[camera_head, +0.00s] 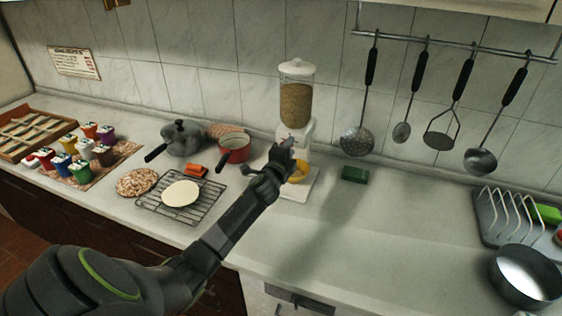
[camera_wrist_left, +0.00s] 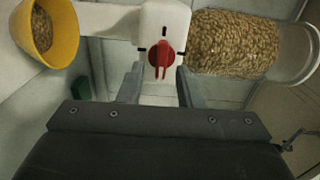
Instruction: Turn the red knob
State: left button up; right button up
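The red knob (camera_wrist_left: 161,54) sits on the white body of the dispenser (camera_wrist_left: 164,22) in the left wrist view, with its handle between my finger tips. My left gripper (camera_wrist_left: 160,72) is open, one finger on each side of the knob. I cannot tell whether a finger touches it. In the head view my left gripper (camera_head: 283,155) is at the front of the grain-filled dispenser (camera_head: 296,100), and it mostly hides the knob. My right gripper is not in view.
A yellow bowl (camera_head: 301,172) with some grain stands at the dispenser's base. A red pot (camera_head: 235,150), a grey pot (camera_head: 183,136) and a wire rack (camera_head: 150,206) are to the left. A green block (camera_head: 355,174) is to the right. Utensils hang on the wall behind.

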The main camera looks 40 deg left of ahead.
pick_arm(q)
jog(key=b+v, duration=0.2)
jog(key=v, duration=1.5)
jog(key=shift+s+a+f, duration=0.1)
jog(key=shift+a, duration=0.05)
jog(key=o, duration=0.5)
jog(key=shift+c, duration=0.2)
jog(key=shift+o, duration=0.6)
jog(key=shift+a+n+b, duration=0.1)
jog(key=shift+n+b, duration=0.4)
jog(key=shift+n, duration=0.3)
jog(key=w+a+n, duration=0.2)
jog(key=w+n, duration=0.6)
jog(key=w+a+n+b, duration=0.1)
jog(key=w+a+n, duration=0.2)
jog(key=w+n, duration=0.5)
jog(key=shift+w+r, duration=0.25)
jog(key=shift+w, duration=0.1)
jog(key=shift+a, duration=0.1)
